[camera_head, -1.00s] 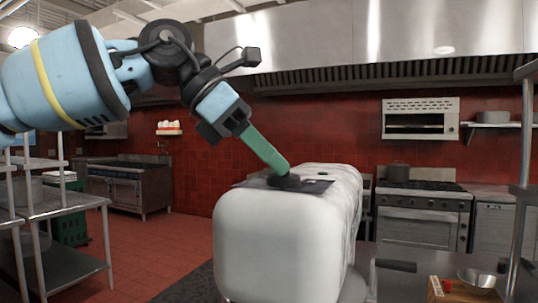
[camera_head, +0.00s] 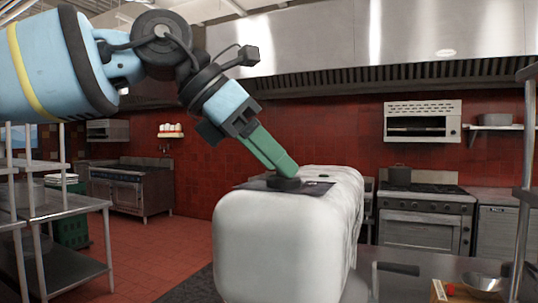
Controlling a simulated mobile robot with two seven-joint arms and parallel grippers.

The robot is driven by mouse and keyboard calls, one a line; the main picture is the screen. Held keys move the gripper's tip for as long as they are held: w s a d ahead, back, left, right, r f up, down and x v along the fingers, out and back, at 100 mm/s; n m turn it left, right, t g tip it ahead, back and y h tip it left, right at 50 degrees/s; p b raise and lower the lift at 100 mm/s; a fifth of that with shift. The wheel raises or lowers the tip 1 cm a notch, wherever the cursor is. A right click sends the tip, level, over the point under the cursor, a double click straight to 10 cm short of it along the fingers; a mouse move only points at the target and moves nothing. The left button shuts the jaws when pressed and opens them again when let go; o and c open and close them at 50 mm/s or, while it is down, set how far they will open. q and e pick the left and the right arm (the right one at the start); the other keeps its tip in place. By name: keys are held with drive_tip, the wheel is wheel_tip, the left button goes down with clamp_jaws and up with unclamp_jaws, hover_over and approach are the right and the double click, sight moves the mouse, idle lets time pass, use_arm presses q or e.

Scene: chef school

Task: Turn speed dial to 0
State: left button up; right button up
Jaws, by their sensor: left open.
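A large white rounded machine (camera_head: 285,245) stands in front of me, with a dark panel (camera_head: 250,185) on its top. A black round dial (camera_head: 284,183) sits on that panel. My left gripper (camera_head: 288,172) comes down from the upper left with green fingers. Its fingertips are at the dial and appear to touch or straddle it; the exact contact is hidden. The jaws are open, though the fingers overlap in this view. The dial's markings cannot be read. My right gripper is not in view.
A metal counter (camera_head: 420,280) at the lower right holds a steel bowl (camera_head: 484,281) and a wooden board (camera_head: 440,291). A metal shelf rack (camera_head: 70,208) stands at the left. A stove (camera_head: 425,225) is at the back right. Red floor is open at left.

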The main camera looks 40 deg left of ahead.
use_arm(q)
drive_tip(key=v, duration=0.8)
drive_tip(key=shift+f, duration=0.1)
idle(0.6)
